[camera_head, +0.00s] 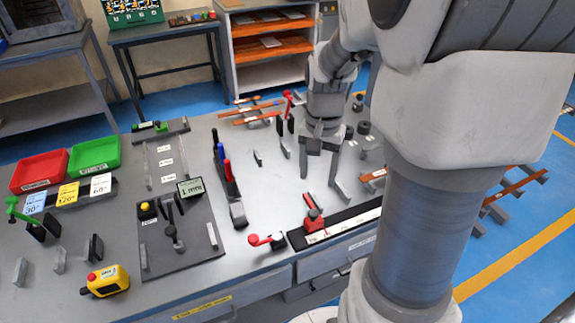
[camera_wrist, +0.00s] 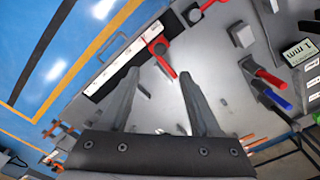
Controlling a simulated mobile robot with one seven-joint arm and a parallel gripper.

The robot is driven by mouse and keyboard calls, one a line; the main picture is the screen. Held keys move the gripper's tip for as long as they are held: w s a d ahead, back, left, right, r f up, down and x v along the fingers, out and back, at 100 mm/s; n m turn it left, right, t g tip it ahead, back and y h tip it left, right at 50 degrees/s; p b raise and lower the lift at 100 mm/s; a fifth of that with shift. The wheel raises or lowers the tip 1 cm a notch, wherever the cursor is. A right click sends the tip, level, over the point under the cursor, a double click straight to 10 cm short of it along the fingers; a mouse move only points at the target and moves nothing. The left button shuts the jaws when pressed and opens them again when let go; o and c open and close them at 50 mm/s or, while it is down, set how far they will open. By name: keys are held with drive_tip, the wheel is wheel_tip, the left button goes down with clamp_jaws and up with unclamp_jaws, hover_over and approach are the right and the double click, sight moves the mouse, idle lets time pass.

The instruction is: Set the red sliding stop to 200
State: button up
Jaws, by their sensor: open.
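The red sliding stop (camera_head: 313,220) sits on a black rail (camera_head: 290,239) with a white scale strip (camera_head: 345,227), near the rail's left end. Its red arm points up and away from the rail. The scale numbers are too small to read. My gripper (camera_head: 319,178) is open and empty, above the bench behind the stop, fingers pointing down. In the wrist view, the stop (camera_wrist: 159,46) shows just beyond my open fingertips (camera_wrist: 160,73), apart from them as far as I can tell. The scale (camera_wrist: 112,62) runs down to the left there.
A red-handled part (camera_head: 266,240) sits at the rail's left end. A tool rack (camera_head: 231,180) with red and blue handles stands left of my gripper. A dark bending plate (camera_head: 180,240) and a yellow device (camera_head: 106,281) lie further left. Copper bars (camera_head: 252,112) lie at the back.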

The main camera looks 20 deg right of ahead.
sight(314, 212)
wheel_tip(314, 212, down, 13)
drive_tip(key=shift+r+b, duration=0.1)
drive_tip(key=shift+b, duration=0.55)
clamp_jaws()
idle(1.0)
